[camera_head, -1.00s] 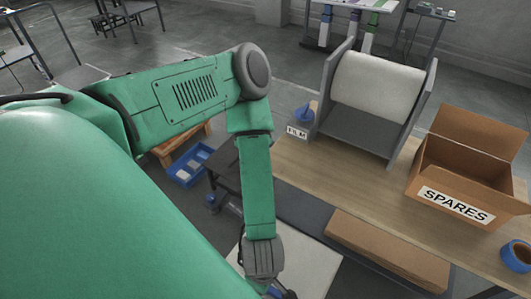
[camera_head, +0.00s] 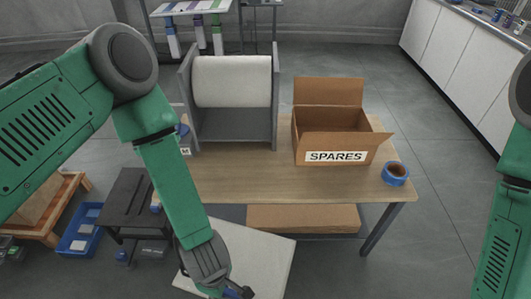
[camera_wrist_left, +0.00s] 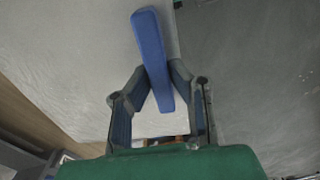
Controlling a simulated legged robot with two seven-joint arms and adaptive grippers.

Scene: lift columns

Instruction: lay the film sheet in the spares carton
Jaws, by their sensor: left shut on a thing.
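The film sheet (camera_head: 255,262) is a pale flat sheet low in front of the table, in the lower middle of the head view. My left gripper (camera_head: 238,293) is at its near edge; its tips are partly cut off by the frame. In the left wrist view, the fingers of the left gripper (camera_wrist_left: 158,95) close on a blue bar (camera_wrist_left: 150,45) lying over the pale sheet (camera_wrist_left: 75,50). How bar and sheet join is unclear. The spares carton (camera_head: 335,157) stands open on the table, flaps spread. My right gripper is out of view.
The wooden table (camera_head: 240,180) also carries a grey stand with a white roll (camera_head: 232,80) left of the carton and blue tape (camera_head: 395,173) at right. A flat brown box (camera_head: 303,218) lies on the lower shelf. A blue crate (camera_head: 80,235) is on the floor at left.

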